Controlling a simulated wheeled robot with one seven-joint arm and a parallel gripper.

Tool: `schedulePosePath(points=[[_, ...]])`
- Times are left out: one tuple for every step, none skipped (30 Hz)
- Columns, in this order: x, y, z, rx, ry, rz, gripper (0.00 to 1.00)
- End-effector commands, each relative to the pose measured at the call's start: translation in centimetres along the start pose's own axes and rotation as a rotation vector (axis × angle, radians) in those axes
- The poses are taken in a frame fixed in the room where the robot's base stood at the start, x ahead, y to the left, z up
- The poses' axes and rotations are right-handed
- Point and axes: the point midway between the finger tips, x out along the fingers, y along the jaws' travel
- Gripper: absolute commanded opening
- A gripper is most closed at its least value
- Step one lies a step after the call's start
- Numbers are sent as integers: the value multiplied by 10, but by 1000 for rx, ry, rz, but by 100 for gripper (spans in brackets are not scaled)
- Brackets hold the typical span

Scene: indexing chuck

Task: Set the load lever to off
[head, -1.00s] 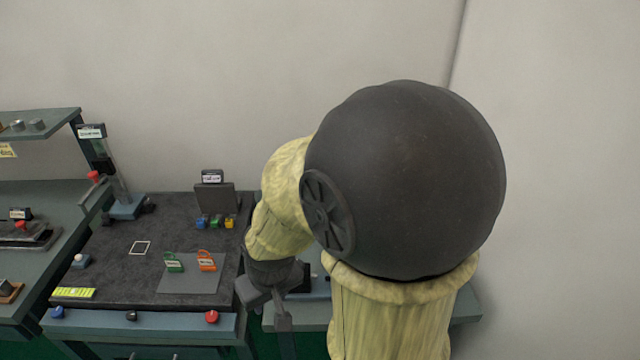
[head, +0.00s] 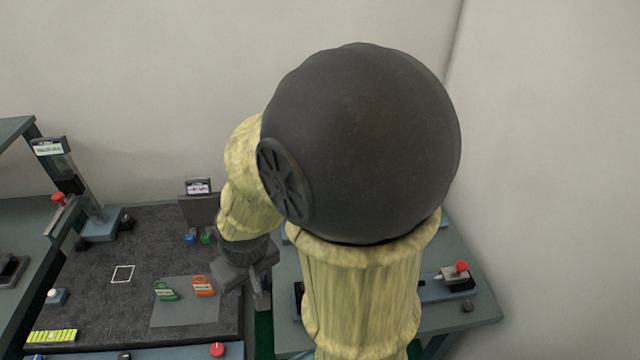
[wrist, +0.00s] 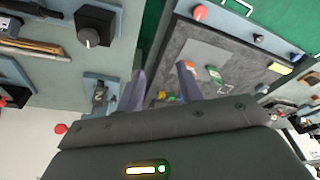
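No readable label tells me which control is the load lever. One red-knobbed lever (head: 461,267) sits on a pale block on the right-hand table; a red knob (wrist: 61,128) beside a grey plate at left in the wrist view may be the same one. Another red-knobbed lever (head: 58,200) stands by the upright post at left. My gripper (wrist: 160,78) has its two fingers apart with nothing between them.
The dark-topped table (head: 90,260) holds a grey mat (head: 185,316) with green (head: 164,291) and orange (head: 204,286) padlock-like tags. A black box with a grey knob (wrist: 90,38) is on the teal table in the wrist view. My arm hides much of the right-hand table.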

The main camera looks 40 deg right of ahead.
Motion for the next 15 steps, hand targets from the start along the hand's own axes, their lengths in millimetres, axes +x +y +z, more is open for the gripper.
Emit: schedulePosePath(points=[[0, 0, 0, 0, 0, 0, 36], [0, 0, 0, 0, 0, 0, 36], [0, 0, 0, 0, 0, 0, 36], [0, 0, 0, 0, 0, 0, 36], [0, 0, 0, 0, 0, 0, 36], [0, 0, 0, 0, 0, 0, 40], [0, 0, 0, 0, 0, 0, 46], [0, 0, -1, -1, 2, -1, 46], [1, -1, -2, -4, 6, -4, 46], [1, -2, -4, -6, 11, -8, 46], [2, -3, -7, -10, 17, -12, 46], [4, -6, -13, -19, 31, -19, 46], [6, -8, -18, -27, 43, -24, 46], [8, -9, -24, -35, 59, -29, 46], [12, -11, -33, -47, 83, -33, 46]])
